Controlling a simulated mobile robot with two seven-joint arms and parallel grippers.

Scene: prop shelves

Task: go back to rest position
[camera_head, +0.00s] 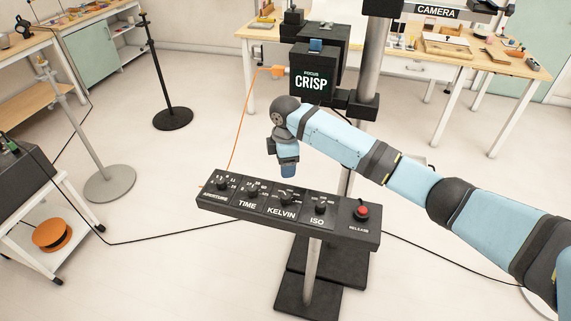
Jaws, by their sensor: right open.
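My right arm comes in from the right, light blue with dark joints. My right gripper (288,170) points down just above the black control panel (340,228), over its KELVIN dial (287,198). It holds nothing that I can see, and its open jaws are seen edge-on. I cannot tell whether it touches the dial. The panel also carries dials for TIME and ISO, one partly legible at the left, and a red release button (361,212) at the right. My left gripper is not in view.
Behind the panel stands a post (374,70) with a black box marked CRISP (313,80). An orange cable hangs to its left. Thin stands (172,118) and a small white cart (50,255) are at the left. Worktables line the back. Black cables cross the open floor.

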